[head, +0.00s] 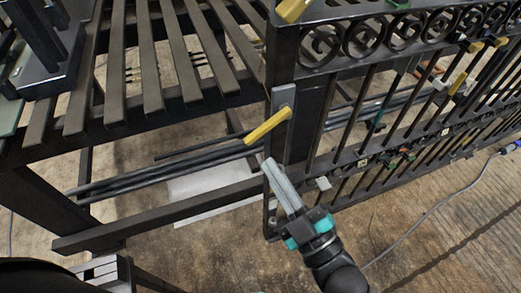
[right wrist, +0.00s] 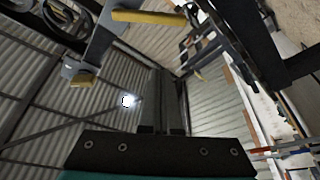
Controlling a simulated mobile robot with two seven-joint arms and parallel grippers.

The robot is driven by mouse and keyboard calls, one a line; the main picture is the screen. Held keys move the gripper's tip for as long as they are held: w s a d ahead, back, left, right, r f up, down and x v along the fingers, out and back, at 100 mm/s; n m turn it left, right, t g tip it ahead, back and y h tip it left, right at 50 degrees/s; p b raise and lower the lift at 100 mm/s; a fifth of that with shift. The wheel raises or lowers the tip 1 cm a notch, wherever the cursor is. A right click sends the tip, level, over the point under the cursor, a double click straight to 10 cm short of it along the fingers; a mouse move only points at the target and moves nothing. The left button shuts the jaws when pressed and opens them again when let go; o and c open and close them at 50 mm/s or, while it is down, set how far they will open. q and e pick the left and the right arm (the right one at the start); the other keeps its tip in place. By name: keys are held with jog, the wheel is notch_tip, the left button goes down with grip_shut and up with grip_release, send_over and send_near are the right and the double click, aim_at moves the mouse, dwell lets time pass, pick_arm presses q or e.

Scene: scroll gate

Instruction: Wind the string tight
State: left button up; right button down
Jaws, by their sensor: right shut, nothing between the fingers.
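My right gripper (head: 270,165) is shut and empty, just below a yellow handle (head: 268,126) on the gate's post. The fingers appear apart from the handle. In the right wrist view the closed fingers (right wrist: 162,78) point up the picture, and a yellow handle (right wrist: 150,17) on a grey bracket lies beyond them. The dark scroll gate (head: 350,105) has curled ironwork (head: 362,38) along its top. No string to be wound can be made out for certain. My left gripper is not in view.
A dark slatted bench (head: 148,62) stands left of the gate. More yellow handles (head: 457,83) sit along the gate at the right. A thin cable (head: 440,205) lies on the brown floor. The floor right of my right arm is otherwise clear.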

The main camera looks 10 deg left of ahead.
aim_at(267, 126)
jog(key=b+x, duration=0.1)
jog(key=x, duration=0.9)
pick_arm(q)
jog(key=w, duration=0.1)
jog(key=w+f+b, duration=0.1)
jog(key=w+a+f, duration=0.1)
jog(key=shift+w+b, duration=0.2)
jog(key=shift+b, duration=0.2)
pick_arm(e)
jog(key=d+f, duration=0.1)
jog(key=w+d+f, duration=0.1)
jog(key=f, duration=0.1)
jog(key=shift+d+f, duration=0.15)
jog(key=shift+f, duration=0.1)
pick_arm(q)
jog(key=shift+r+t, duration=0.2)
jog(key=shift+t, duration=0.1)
pick_arm(e)
jog(key=shift+f, duration=0.1)
